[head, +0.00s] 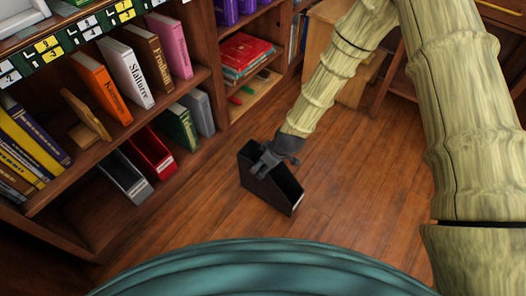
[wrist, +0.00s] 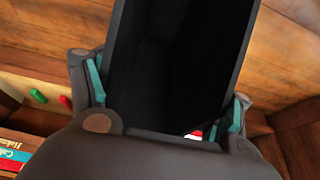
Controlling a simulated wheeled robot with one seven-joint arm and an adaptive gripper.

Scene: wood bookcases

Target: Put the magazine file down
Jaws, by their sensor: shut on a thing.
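A black magazine file (head: 272,185) is in the middle of the head view, over the wood floor in front of the bookcase. My gripper (head: 268,160) is shut on its upper part. In the wrist view the file (wrist: 180,70) fills the middle, with its dark hollow inside facing the camera. The teal-padded fingers of my gripper (wrist: 168,105) sit on either side of it. The file looks empty, though its inside is very dark. I cannot tell whether its base touches the floor.
The bookcase at left holds upright books, a red magazine file (head: 152,150) and a grey one (head: 124,176) on the lower shelf. Red books (head: 245,54) lie stacked at the back. The wood floor (head: 340,195) right of the black file is clear.

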